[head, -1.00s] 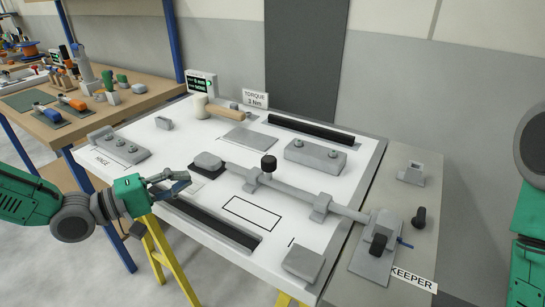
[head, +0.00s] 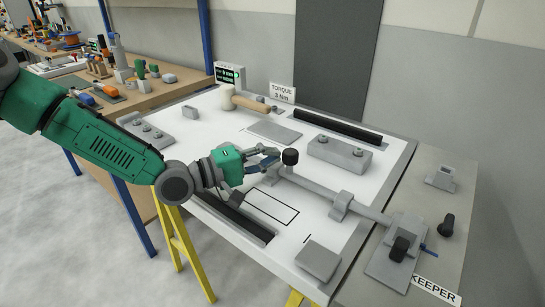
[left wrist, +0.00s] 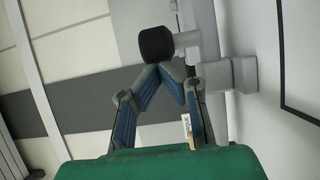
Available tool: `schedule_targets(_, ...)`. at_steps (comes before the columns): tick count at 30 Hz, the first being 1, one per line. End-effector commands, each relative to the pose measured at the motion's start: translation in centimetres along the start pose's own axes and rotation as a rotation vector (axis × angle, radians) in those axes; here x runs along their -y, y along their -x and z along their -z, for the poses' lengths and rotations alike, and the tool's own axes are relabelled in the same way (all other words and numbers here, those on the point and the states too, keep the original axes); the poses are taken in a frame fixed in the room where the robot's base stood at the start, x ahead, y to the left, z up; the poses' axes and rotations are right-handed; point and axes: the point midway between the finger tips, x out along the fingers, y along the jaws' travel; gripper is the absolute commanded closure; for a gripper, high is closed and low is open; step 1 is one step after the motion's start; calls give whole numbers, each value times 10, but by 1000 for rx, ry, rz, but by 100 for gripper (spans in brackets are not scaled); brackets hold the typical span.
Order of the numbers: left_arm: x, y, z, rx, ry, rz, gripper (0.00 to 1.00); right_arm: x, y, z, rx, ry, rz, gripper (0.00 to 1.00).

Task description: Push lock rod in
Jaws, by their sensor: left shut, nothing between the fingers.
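The lock rod (head: 365,211) is a grey bar that runs across the white panel (head: 225,205) through grey guide brackets toward the keeper (head: 397,255) at the right. A black knob (head: 290,156) stands up near its left end. My left gripper (head: 277,157) is shut and empty, its fingertips just left of the knob. In the left wrist view the fingertips (left wrist: 163,67) come together just below the knob (left wrist: 157,43); I cannot tell whether they touch. The rod's left end is hidden by the gripper. Whether the right end sits inside the keeper is unclear. My right gripper is out of view.
A grey block (head: 338,153), a mallet (head: 245,101) and a black bar (head: 338,132) lie on the panel's far part. Another grey block (head: 318,260) is near the front edge. A wooden bench (head: 160,90) with tools stands at the left.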

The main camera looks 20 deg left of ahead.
Motion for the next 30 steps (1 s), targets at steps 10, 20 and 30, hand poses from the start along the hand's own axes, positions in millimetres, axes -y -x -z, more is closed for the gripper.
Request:
schedule_targets(10,1,-2,-1,-2,2,-1,100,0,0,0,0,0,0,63)
schedule_targets(20,1,-21,-39,4,2,1,100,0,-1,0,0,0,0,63)
schedule_targets(30,0,-27,-51,3,0,-1,100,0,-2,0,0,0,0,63)
